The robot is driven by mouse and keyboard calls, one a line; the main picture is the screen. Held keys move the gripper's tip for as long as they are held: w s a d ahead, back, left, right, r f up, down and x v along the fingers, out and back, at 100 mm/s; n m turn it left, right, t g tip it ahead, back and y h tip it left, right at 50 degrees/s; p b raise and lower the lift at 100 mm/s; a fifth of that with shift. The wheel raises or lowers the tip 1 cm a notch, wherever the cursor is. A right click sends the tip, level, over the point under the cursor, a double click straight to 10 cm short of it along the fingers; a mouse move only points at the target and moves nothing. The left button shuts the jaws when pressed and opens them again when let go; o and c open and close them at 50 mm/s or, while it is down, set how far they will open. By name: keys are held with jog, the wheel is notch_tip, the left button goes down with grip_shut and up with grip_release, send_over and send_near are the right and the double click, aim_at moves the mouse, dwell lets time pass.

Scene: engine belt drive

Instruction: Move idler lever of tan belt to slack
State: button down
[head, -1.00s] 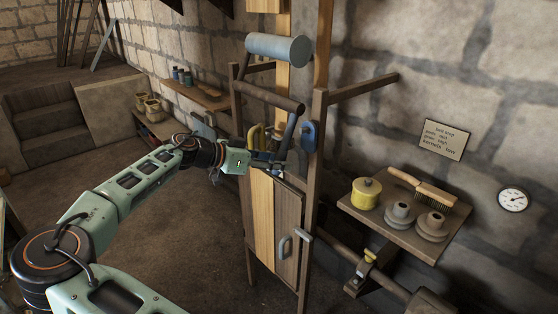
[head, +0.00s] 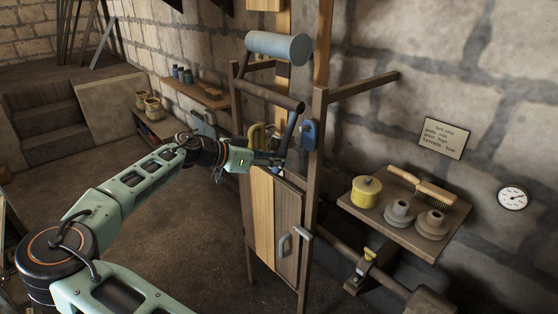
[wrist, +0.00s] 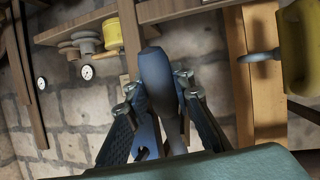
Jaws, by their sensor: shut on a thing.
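The tan belt (head: 263,215) runs down the wooden frame, below the dark roller and in front of the cupboard-like panel. A dark blue-grey lever (head: 289,132) hangs down from near the right end of the dark brown roller (head: 268,96). My gripper (head: 275,160) is at the lever's lower end. In the wrist view, my gripper (wrist: 158,92) has its fingers on both sides of the dark lever handle (wrist: 156,75) and is shut on it. The lever's lower end is partly hidden by the fingers in the head view.
A blue bracket (head: 309,134) is on the right post, close to the lever. A yellow part (head: 255,134) is just left of it. A shelf (head: 390,226) with a yellow pot, spools and a brush stands right. Open floor lies below the arm.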

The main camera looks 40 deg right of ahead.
jog(key=shift+f, duration=0.1)
jog(key=shift+d+f+h+b, duration=0.4)
jog(key=shift+d+b, duration=0.05)
jog(key=shift+b, duration=0.75)
jog(key=d+h+b, duration=0.1)
jog(key=d+b, duration=0.1)
jog(key=b, duration=0.2)
jog(key=d+h+b, duration=0.1)
jog(key=b, duration=0.3)
jog(key=d+h+b, duration=0.2)
jog(key=b, duration=0.2)
jog(key=shift+w+d+f+m, duration=0.15)
jog(key=shift+w+d+m, duration=0.1)
jog(key=shift+d+m, duration=0.15)
jog(key=c, duration=1.7)
grip_release()
jog(key=shift+o, duration=0.2)
